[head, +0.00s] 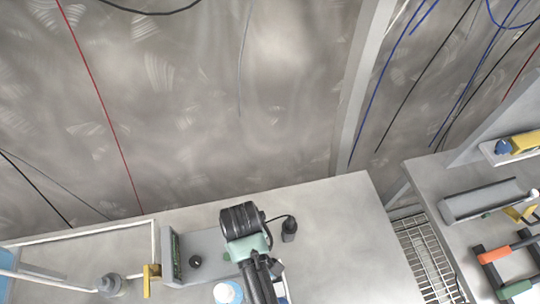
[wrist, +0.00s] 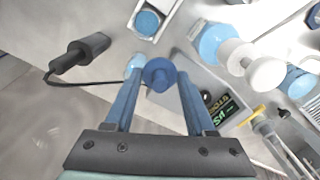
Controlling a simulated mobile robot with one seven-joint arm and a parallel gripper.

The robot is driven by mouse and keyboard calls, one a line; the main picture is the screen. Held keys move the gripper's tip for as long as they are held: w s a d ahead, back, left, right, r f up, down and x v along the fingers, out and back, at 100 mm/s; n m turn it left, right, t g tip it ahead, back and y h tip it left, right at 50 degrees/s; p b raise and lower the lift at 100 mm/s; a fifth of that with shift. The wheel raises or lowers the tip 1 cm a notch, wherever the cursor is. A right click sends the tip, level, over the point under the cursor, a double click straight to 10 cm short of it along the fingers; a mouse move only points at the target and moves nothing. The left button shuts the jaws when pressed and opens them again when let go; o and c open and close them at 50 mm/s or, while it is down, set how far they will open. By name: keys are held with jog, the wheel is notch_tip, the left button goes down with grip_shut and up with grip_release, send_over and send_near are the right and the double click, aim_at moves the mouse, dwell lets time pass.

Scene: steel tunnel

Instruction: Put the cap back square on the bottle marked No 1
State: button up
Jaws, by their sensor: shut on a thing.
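My gripper (wrist: 160,84) is shut on a dark blue round cap (wrist: 160,72), held between its fingertips in the wrist view. A pale blue rounded thing (wrist: 134,65) shows just behind the left fingertip; I cannot tell what it is. A bottle with a white top (wrist: 267,73) and a light blue body stands to the right of the gripper. A white-topped light blue thing also shows in the head view (head: 228,292), left of my dark fingers. No marking No 1 can be read. In the head view the fingertips and the held cap cannot be made out.
A grey device with a green display (wrist: 222,110) lies close to the right finger. A black plug-like thing on a cable (wrist: 80,54) lies at left; it also shows in the head view (head: 289,229). The bench (head: 345,225) is bare to the right of my arm.

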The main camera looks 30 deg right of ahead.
jog(key=s+d+f+n, duration=0.2)
jog(key=s+d+f, duration=0.1)
jog(key=s, duration=0.1)
jog(key=shift+s+d+f+b, duration=0.2)
jog(key=shift+d+f+b, duration=0.1)
jog(key=shift+d, duration=0.05)
dwell(0.4)
jog(key=shift+r+p, duration=0.1)
jog(key=shift+p, duration=0.2)
dwell(0.7)
jog(key=shift+f+b, duration=0.4)
jog(key=shift+f, duration=0.4)
jog(key=shift+f, duration=0.2)
jog(key=shift+p, duration=0.3)
dwell(0.5)
